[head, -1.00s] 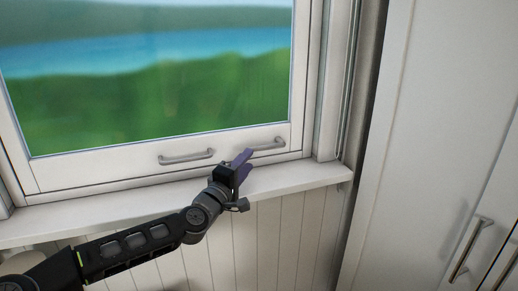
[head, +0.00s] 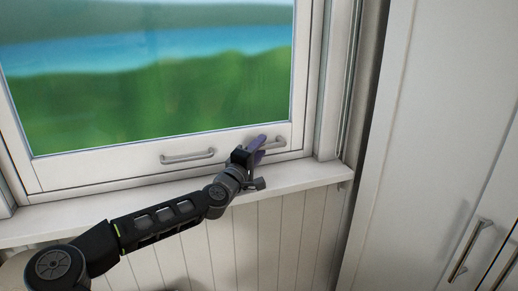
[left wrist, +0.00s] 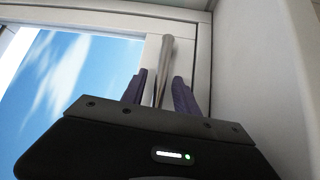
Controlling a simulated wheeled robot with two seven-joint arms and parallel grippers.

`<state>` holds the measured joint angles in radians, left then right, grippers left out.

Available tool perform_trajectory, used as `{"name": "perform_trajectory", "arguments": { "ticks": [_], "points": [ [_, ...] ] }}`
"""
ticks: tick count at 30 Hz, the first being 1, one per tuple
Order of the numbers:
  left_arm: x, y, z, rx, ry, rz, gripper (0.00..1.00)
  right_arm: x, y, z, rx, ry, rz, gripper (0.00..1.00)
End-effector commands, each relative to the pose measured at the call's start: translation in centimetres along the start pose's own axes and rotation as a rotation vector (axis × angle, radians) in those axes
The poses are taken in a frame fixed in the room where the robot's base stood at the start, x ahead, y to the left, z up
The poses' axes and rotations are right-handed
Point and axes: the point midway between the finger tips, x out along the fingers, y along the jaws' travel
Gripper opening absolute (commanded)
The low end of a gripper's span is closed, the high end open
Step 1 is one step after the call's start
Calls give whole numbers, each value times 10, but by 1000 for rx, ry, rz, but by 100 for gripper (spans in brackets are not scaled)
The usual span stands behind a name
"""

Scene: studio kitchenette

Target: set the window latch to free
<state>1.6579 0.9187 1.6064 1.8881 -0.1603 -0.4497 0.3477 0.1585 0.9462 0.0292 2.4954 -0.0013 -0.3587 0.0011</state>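The window (head: 160,95) has a pale frame with two metal bar handles on its bottom rail. The left handle (head: 187,157) is clear of my arm. The right handle (head: 275,143) is partly hidden by my left gripper (head: 258,146), whose purple fingers reach up to it. In the left wrist view, the two fingers (left wrist: 160,92) stand apart with a metal bar (left wrist: 166,57) between them; a gap shows beside the bar, so they look open around it. No separate latch marking is readable. My right gripper is out of view.
A white sill (head: 130,205) juts out below the window, just under my gripper. A tall white cabinet (head: 425,120) with bar pulls (head: 470,250) stands to the right.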

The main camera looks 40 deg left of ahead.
Motion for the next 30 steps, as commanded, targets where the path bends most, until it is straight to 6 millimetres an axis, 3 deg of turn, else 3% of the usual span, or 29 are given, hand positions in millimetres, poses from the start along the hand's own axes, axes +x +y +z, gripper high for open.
{"name": "perform_trajectory", "arguments": {
  "ticks": [13, 30],
  "points": [
    [0, 0, 0, 0, 0, 0, 0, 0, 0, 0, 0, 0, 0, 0],
    [0, 0, 0, 0, 0, -1, 0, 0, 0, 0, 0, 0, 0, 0]
  ]
}}
